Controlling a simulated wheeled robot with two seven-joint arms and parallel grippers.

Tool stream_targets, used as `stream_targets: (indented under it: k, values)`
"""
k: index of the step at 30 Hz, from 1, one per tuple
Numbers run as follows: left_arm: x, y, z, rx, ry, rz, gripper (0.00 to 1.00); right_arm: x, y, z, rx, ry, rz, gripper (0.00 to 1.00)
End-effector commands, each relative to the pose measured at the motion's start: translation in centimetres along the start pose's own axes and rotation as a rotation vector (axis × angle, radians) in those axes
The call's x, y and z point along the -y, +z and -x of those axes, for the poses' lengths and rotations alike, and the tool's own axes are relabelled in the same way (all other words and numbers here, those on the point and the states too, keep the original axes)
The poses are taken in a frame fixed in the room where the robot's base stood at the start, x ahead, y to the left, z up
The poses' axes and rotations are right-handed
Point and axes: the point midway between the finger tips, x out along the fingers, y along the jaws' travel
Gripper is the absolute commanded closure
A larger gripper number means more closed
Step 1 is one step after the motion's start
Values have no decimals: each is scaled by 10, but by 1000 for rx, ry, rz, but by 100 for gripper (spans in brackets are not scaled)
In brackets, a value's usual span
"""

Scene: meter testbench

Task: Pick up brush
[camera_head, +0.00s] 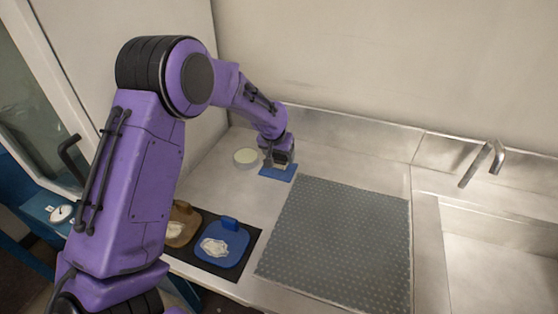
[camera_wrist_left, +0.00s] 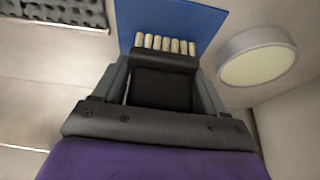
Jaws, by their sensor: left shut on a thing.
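The brush shows in the left wrist view as a row of several cream tufts (camera_wrist_left: 165,44) at the far end of my left gripper (camera_wrist_left: 163,75). In the head view the brush is small and mostly hidden by the gripper. My left gripper (camera_head: 281,163) points down over the blue mat (camera_head: 272,174) and is shut on the brush. The mat also shows behind the tufts in the left wrist view (camera_wrist_left: 205,22). I cannot tell whether the brush touches the mat. My right gripper is in neither view.
A round pale dish (camera_head: 246,156) stands close left of the blue mat. A grey dotted mat (camera_head: 340,240) covers the middle of the steel counter. Blue (camera_head: 236,252) and brown (camera_head: 184,222) holders lie at the front left. A tap (camera_head: 483,163) and sink are at the right.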

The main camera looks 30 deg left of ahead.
Motion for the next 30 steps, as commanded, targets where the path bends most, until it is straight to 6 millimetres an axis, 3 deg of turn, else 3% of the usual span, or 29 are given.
stream_targets:
  k: [2, 8, 13, 15, 21, 30]
  values:
    - [-1, -3, 17, -6, 1, -1, 60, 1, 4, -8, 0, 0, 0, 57]
    - [-2, 19, 85, -8, 1, -1, 60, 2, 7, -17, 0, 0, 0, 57]
    - [-3, 58, 123, -5, 0, 1, 60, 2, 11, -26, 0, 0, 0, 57]
    - [-4, 66, 148, 2, -2, 0, 60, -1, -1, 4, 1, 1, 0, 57]
    - [-5, 82, 157, 1, 0, 1, 60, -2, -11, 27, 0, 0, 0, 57]
    - [-5, 87, 155, -2, 0, 1, 60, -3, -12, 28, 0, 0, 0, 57]
